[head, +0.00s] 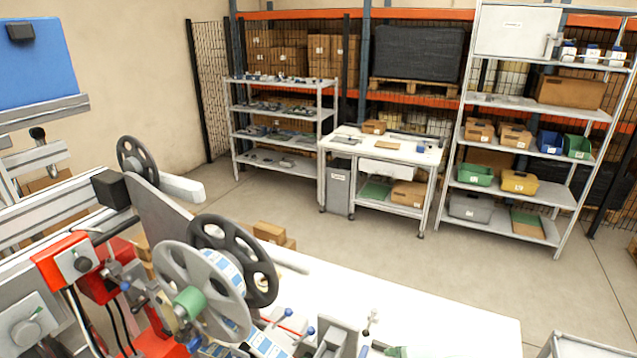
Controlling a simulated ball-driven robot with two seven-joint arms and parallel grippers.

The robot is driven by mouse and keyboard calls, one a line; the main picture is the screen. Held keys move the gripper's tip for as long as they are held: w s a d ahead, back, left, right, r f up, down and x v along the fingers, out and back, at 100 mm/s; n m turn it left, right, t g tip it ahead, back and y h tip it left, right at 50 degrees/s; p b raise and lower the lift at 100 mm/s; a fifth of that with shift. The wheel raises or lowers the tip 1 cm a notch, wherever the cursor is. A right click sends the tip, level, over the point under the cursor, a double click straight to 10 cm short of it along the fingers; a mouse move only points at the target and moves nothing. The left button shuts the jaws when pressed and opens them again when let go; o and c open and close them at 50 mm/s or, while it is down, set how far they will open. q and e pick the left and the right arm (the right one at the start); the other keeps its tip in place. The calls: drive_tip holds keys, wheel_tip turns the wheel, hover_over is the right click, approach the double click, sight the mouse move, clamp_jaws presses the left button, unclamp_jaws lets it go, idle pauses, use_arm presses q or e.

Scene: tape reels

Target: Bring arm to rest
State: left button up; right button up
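Neither of my grippers shows in the head view, and I cannot make out either arm. A grey tape reel (177,275) with a green hub (189,303) is mounted upright on the machine at the lower left. A dark reel (262,268) stands just behind it, with a blue-and-white printed strip between them. A smaller dark reel (138,161) sits farther back on the machine. Whether anything is held cannot be seen.
A white worktop (430,320) extends right of the reels, mostly bare. Red machine blocks (62,258) stand at the left. Beyond open floor (370,255) are a white workbench (385,146), a left shelf unit (278,141) and a right shelf unit with bins (510,196).

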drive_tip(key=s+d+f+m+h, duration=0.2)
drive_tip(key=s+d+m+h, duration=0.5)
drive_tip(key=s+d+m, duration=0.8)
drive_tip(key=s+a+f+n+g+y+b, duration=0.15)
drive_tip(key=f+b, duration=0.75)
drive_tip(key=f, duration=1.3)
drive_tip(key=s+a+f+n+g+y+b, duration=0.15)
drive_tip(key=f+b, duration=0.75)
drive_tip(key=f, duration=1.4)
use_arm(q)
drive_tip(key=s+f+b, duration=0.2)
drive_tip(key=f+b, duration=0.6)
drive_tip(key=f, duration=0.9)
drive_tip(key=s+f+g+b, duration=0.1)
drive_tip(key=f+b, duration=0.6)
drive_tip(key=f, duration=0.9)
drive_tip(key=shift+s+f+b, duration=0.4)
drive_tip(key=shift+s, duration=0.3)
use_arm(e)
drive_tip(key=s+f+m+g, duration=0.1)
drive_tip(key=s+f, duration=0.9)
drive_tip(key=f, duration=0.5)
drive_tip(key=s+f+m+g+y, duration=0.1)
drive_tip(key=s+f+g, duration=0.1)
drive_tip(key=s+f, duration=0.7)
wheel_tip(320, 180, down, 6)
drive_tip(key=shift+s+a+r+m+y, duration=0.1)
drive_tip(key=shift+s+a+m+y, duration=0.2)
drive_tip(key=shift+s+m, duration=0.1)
